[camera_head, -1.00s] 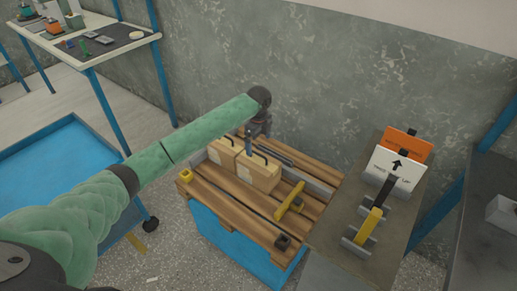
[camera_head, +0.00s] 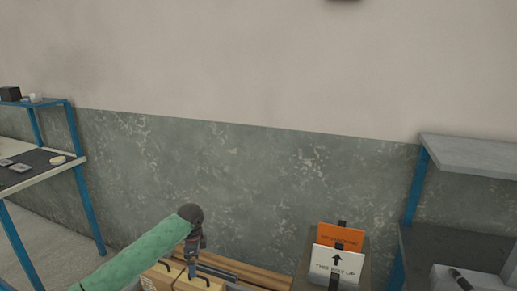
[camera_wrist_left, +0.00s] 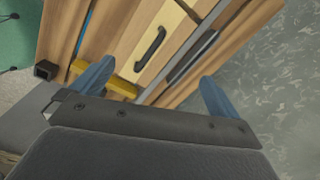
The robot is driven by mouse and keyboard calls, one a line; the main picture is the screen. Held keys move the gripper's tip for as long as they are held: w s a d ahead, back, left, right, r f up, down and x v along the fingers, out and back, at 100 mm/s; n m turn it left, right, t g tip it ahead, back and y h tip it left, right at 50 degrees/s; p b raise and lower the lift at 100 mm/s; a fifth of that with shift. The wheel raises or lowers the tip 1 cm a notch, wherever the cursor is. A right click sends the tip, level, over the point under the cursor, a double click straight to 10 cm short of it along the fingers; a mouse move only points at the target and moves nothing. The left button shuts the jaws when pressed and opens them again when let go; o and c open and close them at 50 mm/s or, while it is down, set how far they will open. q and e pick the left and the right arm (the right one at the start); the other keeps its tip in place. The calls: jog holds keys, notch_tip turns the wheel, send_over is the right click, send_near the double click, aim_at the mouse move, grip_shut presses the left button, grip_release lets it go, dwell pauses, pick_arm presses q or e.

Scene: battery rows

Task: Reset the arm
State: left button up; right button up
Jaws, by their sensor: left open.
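My left arm (camera_head: 140,255) comes in from the lower left, green-sleeved. My left gripper (camera_head: 194,268) points down over light wooden boxes with black handles (camera_head: 163,271) at the bottom edge of the head view. In the left wrist view the two blue fingers of my left gripper (camera_wrist_left: 156,86) stand wide apart with nothing between them. A light wooden box (camera_wrist_left: 172,28) with a black handle (camera_wrist_left: 150,49) lies beyond the fingertips. Whether the fingers touch a box cannot be told. My right gripper is not in view.
The boxes are on a slatted wooden pallet (camera_head: 262,277). A yellow piece (camera_wrist_left: 118,88) lies near one finger. Orange (camera_head: 340,239) and white (camera_head: 337,263) signs stand to the right. A grey shelf (camera_head: 470,155) is at far right, a table (camera_head: 40,172) at left. The wall behind is bare.

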pick_arm(q)
jog(key=d+r+n+t, duration=0.5)
jog(key=r, duration=0.8)
jog(key=s+d+r+n+t+h+p, duration=0.1)
jog(key=s+d+r+n+t, duration=0.3)
jog(key=s, duration=0.4)
jog(key=s+f+n+g+p, duration=0.1)
jog(key=s+f+n+g, duration=0.1)
jog(key=s+f, duration=0.6)
jog(key=s+f+n+g+p, duration=0.1)
jog(key=s+f, duration=0.6)
jog(key=s, duration=1.3)
jog(key=s+f+n+g+h+p, duration=0.1)
jog(key=s+f+g, duration=0.3)
jog(key=s+f, duration=0.4)
jog(key=s+n+p, duration=0.1)
jog(key=s, duration=0.6)
jog(key=shift+d+f+n+g, duration=0.35)
jog(key=shift+n+g, duration=0.05)
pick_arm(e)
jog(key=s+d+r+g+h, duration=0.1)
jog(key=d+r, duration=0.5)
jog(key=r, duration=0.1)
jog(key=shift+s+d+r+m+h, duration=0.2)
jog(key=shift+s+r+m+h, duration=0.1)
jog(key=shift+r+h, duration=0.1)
